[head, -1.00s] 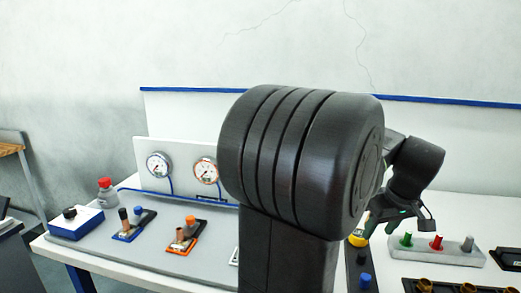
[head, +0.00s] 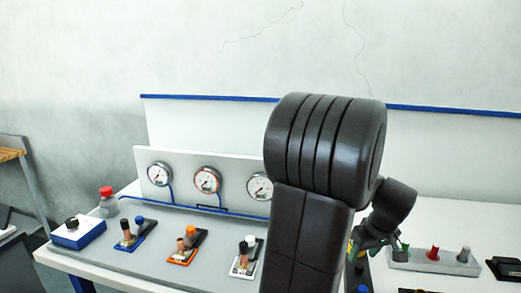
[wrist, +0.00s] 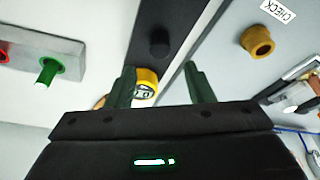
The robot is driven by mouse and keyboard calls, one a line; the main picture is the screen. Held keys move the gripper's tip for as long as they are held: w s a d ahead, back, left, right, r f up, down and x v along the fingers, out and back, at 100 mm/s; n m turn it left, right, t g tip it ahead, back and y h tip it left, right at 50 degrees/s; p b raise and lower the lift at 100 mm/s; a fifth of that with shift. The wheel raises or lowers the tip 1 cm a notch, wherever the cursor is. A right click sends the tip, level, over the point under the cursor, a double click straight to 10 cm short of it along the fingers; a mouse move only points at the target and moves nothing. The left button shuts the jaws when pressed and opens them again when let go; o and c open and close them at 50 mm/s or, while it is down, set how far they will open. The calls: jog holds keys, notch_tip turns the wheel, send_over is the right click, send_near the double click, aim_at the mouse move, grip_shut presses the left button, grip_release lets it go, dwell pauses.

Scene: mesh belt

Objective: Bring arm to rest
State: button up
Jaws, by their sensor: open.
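My gripper (wrist: 159,68) is open in the wrist view, with its two dark green fingers apart. A yellow round piece with a dark marking (wrist: 147,80) shows between the fingers, partly behind the left one. I cannot tell how far below the fingers it is, and the jaws are not closed on it. In the head view my gripper (head: 364,245) hangs over the bench to the right of my upper arm, partly hidden by it.
Three gauges (head: 207,180) stand on a panel at the back. Lever units, such as the orange one (head: 187,246), sit in front. A grey block with coloured pegs (head: 434,259) is right of my gripper. A yellow ring (wrist: 257,41) lies near a CHECK label (wrist: 278,10).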

jog(key=shift+r+p, duration=1.1)
jog(key=shift+r, duration=0.85)
